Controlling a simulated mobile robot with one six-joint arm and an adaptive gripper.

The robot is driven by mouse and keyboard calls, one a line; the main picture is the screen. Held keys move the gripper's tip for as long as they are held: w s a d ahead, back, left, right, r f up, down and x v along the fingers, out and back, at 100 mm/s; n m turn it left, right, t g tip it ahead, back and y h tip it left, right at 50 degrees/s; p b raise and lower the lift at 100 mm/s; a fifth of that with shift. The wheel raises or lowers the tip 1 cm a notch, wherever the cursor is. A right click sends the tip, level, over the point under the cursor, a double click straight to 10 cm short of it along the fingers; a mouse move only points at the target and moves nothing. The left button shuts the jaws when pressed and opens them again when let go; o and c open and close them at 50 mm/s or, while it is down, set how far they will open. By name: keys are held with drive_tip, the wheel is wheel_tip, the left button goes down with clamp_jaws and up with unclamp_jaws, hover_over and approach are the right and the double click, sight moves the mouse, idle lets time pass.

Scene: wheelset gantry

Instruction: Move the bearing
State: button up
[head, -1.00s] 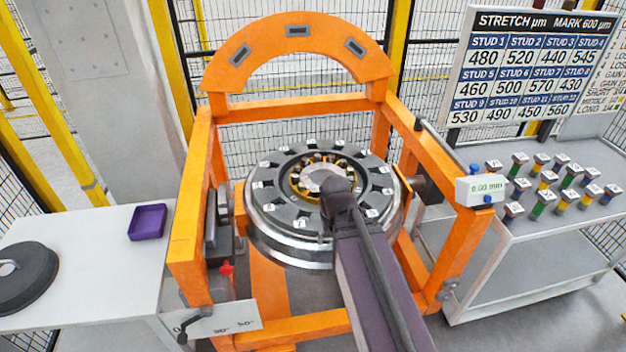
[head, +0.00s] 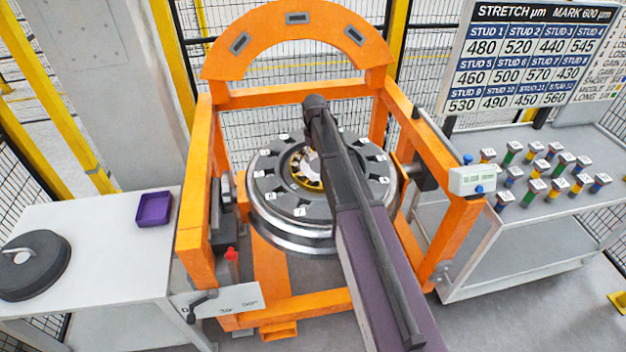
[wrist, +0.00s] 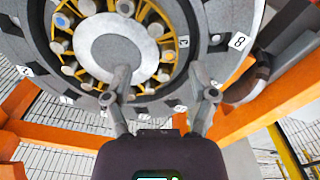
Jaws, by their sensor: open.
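The bearing (wrist: 159,18) shows in the wrist view as a yellow cage with grey rollers around a grey central disc (wrist: 112,45). In the head view the bearing (head: 297,178) sits in the middle of the dark numbered wheel ring (head: 265,185), partly hidden by my arm. My gripper (wrist: 166,85) is open and empty in the wrist view. Its two fingers stand apart in front of the wheel face, the left one overlapping the lower edge of the bearing. I cannot tell whether it touches. In the head view my gripper is hidden behind my arm.
An orange gantry frame (head: 190,230) surrounds the wheel. On the left, a white table holds a purple tray (head: 154,208) and a dark round cover (head: 35,265). On the right, a grey cart (head: 560,225) carries several colour-banded studs beneath a stretch board (head: 530,60).

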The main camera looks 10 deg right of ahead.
sight(314, 179)
drive_tip(key=shift+w+a, duration=0.1)
drive_tip(key=shift+w, duration=0.9)
drive_tip(key=shift+f, duration=0.1)
wheel_tip(314, 179, down, 14)
drive_tip(key=b, duration=1.3)
drive_tip(key=shift+r+b, duration=0.2)
drive_tip(key=shift+b, duration=0.2)
clamp_jaws()
